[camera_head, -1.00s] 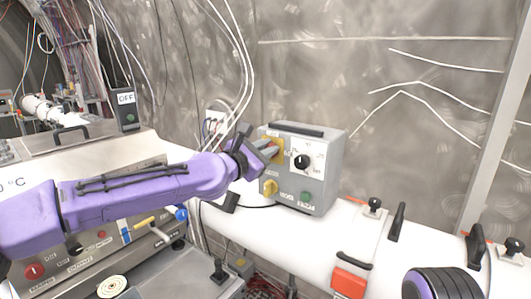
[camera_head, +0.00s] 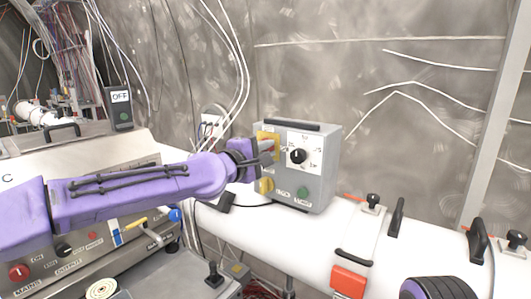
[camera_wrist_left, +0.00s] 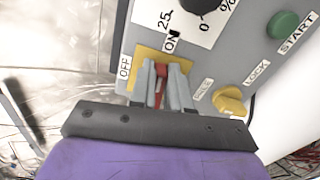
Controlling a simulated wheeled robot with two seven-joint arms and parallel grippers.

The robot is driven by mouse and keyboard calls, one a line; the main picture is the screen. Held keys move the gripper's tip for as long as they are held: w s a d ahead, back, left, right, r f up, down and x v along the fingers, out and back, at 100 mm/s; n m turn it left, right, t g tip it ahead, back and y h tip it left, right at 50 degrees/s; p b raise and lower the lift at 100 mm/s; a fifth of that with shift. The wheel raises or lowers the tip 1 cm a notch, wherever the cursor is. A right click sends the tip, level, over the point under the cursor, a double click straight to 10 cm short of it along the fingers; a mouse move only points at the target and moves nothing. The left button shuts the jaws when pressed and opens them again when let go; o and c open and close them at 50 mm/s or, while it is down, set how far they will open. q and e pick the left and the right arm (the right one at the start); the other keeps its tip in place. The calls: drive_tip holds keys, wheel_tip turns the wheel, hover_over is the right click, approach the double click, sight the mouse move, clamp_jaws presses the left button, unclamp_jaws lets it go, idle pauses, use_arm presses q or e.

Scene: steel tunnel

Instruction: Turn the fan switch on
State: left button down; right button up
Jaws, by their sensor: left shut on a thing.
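The fan switch is a red lever (camera_wrist_left: 160,92) on a yellow plate (camera_wrist_left: 143,52) with OFF and ON labels, in the left wrist view. The plate also shows on the grey control box (camera_head: 325,172) in the head view. My left gripper (camera_wrist_left: 162,78) is at the plate, its two fingers shut on the red lever, one on each side. In the head view my left gripper (camera_head: 267,152) reaches the box from the left and hides the lever. The fingers partly cover the lever, so its exact position is unclear. My right gripper is out of view.
The box also carries a black dial (camera_head: 298,156), a yellow knob (camera_head: 266,186) and a green START button (camera_head: 302,193). White cables hang behind my left wrist. A red-ended clamp (camera_head: 348,281) lies to the right.

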use_arm(q)
drive_tip(key=shift+f+m, duration=0.25)
drive_tip(key=shift+m, duration=0.45)
drive_tip(key=c, duration=1.1)
unclamp_jaws()
drive_tip(key=shift+s, duration=0.1)
drive_tip(key=b+v, duration=0.4)
drive_tip(key=v, duration=0.6)
drive_tip(key=shift+s+a, duration=0.1)
drive_tip(key=shift+s, duration=0.1)
